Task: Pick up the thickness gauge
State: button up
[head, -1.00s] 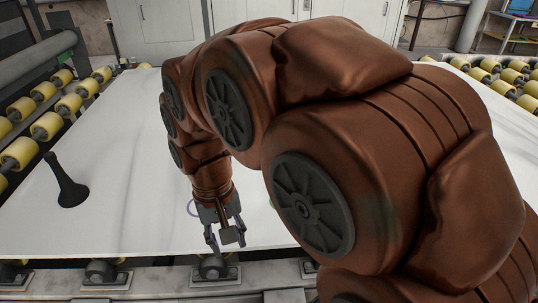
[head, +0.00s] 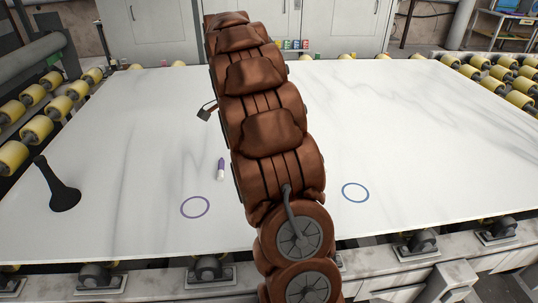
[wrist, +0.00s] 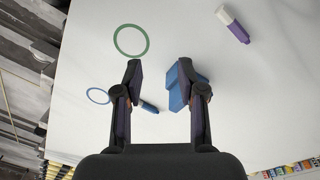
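My gripper (wrist: 159,76) is open over the white slab, with nothing between its fingertips in the wrist view. A blue, block-like object (wrist: 178,92) shows partly behind the right finger. It may be the thickness gauge, but its shape is partly hidden and I cannot tell if the finger touches it. In the head view my arm hides most of the slab's middle, and only a dark part of my gripper (head: 206,111) shows left of the arm. The blue object is hidden there.
The white slab (head: 120,130) has wide free room. A purple-and-white marker (head: 220,169) lies on it; a blue marker (wrist: 149,107) lies near the left finger. Drawn rings (head: 195,207) mark the surface. A black flared object (head: 61,190) stands at the left. Yellow rollers (head: 36,127) flank the slab.

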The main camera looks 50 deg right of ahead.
jog(key=w+d+f+m, duration=0.1)
jog(key=d+f+m, duration=0.1)
jog(key=d, duration=0.3)
jog(key=w+d+f+m, duration=0.1)
jog(key=d+f+m, duration=0.1)
jog(key=d, duration=0.4)
jog(key=w+d+f+m, duration=0.1)
jog(key=d+f+m, duration=0.1)
jog(key=d, duration=0.3)
jog(key=shift+d+f+m+t, duration=0.3)
jog(key=shift+d+m+t, duration=0.05)
jog(key=shift+m+t, duration=0.05)
jog(key=shift+s+d+f+p, duration=0.1)
jog(key=shift+f+p, duration=0.7)
jog(key=shift+f, duration=1.1)
jog(key=shift+f+p, duration=0.7)
jog(key=shift+f, duration=1.35)
grip_shut()
